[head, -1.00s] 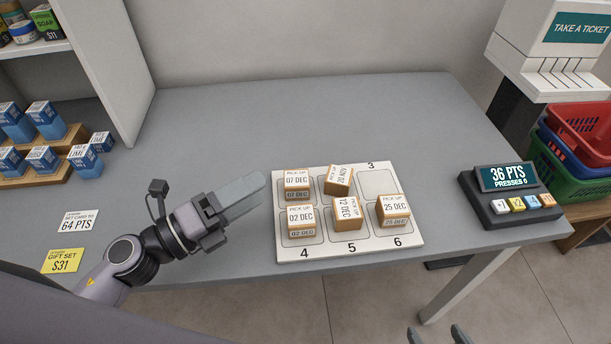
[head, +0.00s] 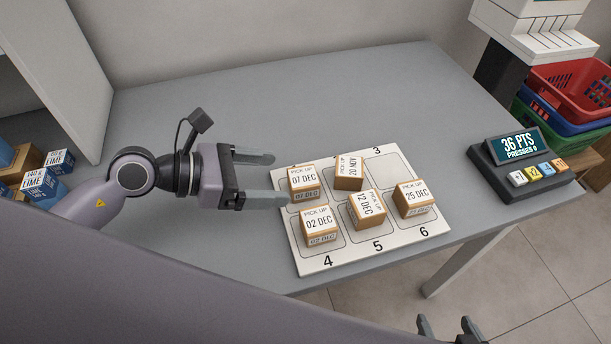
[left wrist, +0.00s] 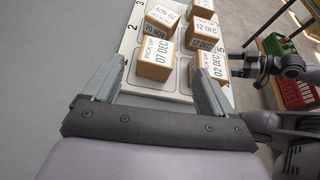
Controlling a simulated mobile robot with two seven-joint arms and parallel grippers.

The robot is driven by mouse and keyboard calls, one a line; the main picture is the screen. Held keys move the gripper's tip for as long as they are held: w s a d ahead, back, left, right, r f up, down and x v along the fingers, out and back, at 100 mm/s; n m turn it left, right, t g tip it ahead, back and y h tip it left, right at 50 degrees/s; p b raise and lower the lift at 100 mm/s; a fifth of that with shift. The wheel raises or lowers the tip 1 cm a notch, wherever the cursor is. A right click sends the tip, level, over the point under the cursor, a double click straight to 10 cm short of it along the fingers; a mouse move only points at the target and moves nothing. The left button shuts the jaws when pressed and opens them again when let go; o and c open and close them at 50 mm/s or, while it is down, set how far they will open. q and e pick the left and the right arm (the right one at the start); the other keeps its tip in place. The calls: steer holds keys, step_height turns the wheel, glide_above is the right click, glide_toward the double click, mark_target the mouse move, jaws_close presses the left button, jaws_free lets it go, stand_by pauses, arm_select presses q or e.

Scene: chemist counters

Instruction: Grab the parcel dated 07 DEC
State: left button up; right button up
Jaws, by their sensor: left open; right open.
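The parcel dated 07 DEC (head: 304,181) is a small brown box with a white label, at the back left of a white numbered board (head: 408,160). My left gripper (head: 279,180) is open just left of it, with its fingers pointing at the parcel. In the left wrist view the parcel (left wrist: 157,58) stands ahead, between the lines of the open fingers (left wrist: 155,85); I cannot tell whether they touch it. My right gripper (head: 450,328) is open and empty at the bottom edge, with only its fingertips showing.
Other parcels on the board read 20 NOV (head: 349,171), 02 DEC (head: 320,226), 12 DEC (head: 367,209) and 25 DEC (head: 414,198). The 02 DEC parcel is close in front of the 07 DEC one. A button console (head: 520,163) stands at right. The counter behind is clear.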

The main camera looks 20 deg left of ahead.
mark_target(302, 177)
arm_select(q)
steer(key=shift+w+a+f+m, duration=0.1)
steer(key=shift+w+f+m, duration=0.05)
steer(key=shift+w+m, duration=0.15)
steer(key=x, duration=0.3)
steer(key=p+x, duration=0.1)
steer(key=x, duration=0.1)
steer(key=shift+w+d, duration=0.15)
steer(key=shift+d, duration=0.3)
steer(key=shift+w+d+f, duration=0.2)
steer(key=shift+w+d, duration=0.1)
steer(key=shift+d, duration=0.15)
steer(key=c, duration=1.1)
steer(key=shift+c, duration=0.2)
